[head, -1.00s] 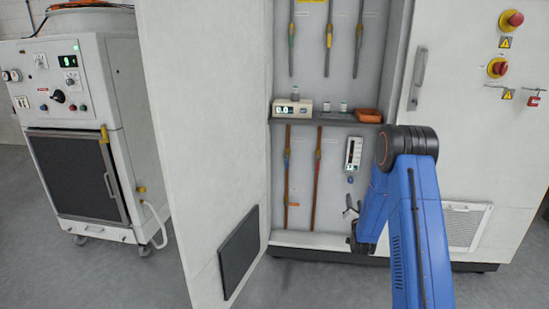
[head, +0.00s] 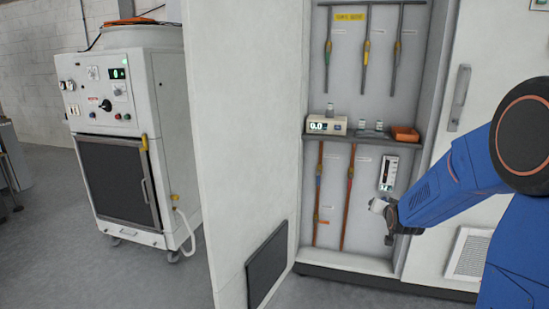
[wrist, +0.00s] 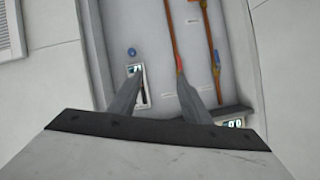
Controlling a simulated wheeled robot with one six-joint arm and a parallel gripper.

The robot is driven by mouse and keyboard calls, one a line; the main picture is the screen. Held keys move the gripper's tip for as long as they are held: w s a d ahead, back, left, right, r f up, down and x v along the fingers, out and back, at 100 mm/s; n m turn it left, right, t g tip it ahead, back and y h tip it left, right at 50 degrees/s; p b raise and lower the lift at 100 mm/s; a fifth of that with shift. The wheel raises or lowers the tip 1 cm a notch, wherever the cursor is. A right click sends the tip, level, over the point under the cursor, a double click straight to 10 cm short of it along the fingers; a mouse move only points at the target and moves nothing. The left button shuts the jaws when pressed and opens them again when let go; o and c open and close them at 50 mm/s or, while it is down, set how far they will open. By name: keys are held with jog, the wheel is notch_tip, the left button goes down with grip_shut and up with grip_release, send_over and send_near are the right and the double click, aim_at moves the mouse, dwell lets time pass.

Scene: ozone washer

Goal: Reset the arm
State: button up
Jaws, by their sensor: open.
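My gripper (head: 379,207) shows small at the end of my blue arm in the head view, in front of the lower right of the open cabinet (head: 342,236). In the wrist view its two grey fingers (wrist: 158,80) stand apart with nothing held between them. They point towards the cabinet's back panel. A small panel meter (head: 388,172) is above the gripper in the head view; the left finger partly covers it in the wrist view (wrist: 142,92). Contact with the cabinet cannot be told.
The cabinet's open door (head: 235,130) stands left of its interior. A shelf (head: 350,138) holds a digital display box (head: 326,125) and an orange box (head: 405,134). Coloured pipes (head: 349,195) run below. A wheeled machine (head: 118,180) stands left, with clear floor (head: 60,240) around it.

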jog(key=s+a+r+n+g, duration=0.1)
jog(key=s+a+n+g, duration=0.1)
jog(key=s, duration=1.4)
jog(key=s+a+r+n+g+y, duration=0.1)
jog(key=s+a, duration=0.4)
jog(key=s, duration=1)
jog(key=s+a+r+n+g+y, duration=0.1)
jog(key=s+g, duration=0.4)
jog(key=s, duration=1.1)
jog(key=shift+s+a+r+n, duration=0.35)
jog(key=shift+a+n, duration=0.55)
jog(key=shift+a, duration=0.35)
